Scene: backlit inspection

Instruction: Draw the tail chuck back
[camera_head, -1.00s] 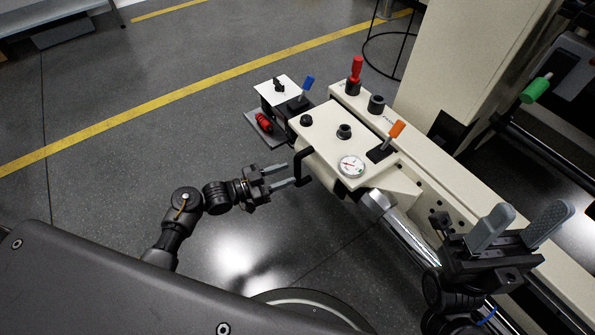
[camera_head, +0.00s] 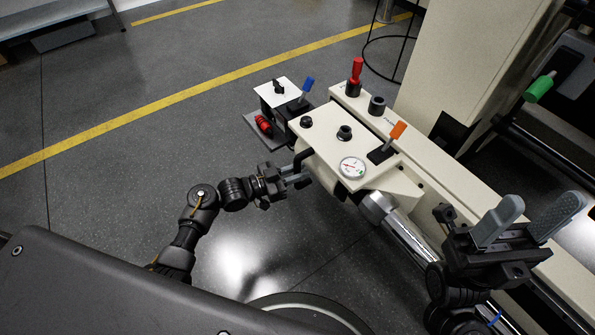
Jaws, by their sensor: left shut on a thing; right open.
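The tail chuck unit is a cream housing (camera_head: 322,141) on a long cream beam, with a round gauge (camera_head: 352,167) and an orange-tipped lever (camera_head: 396,133) on top. A black bar handle (camera_head: 301,158) sticks out from its left side. My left gripper (camera_head: 302,178) is shut on this handle; its fingers partly hide it. A shiny metal cylinder (camera_head: 408,234) extends from the housing's near end toward the lower right. My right gripper (camera_head: 527,222) is open and empty, its fingers pointing up, over the beam at the lower right.
A blue-tipped lever (camera_head: 307,84), a red knob (camera_head: 356,70) and a red plug-like part (camera_head: 264,124) sit at the unit's far end. A cream column (camera_head: 470,60) stands behind the beam. A green handle (camera_head: 538,89) is at the right. The floor left of the unit is clear.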

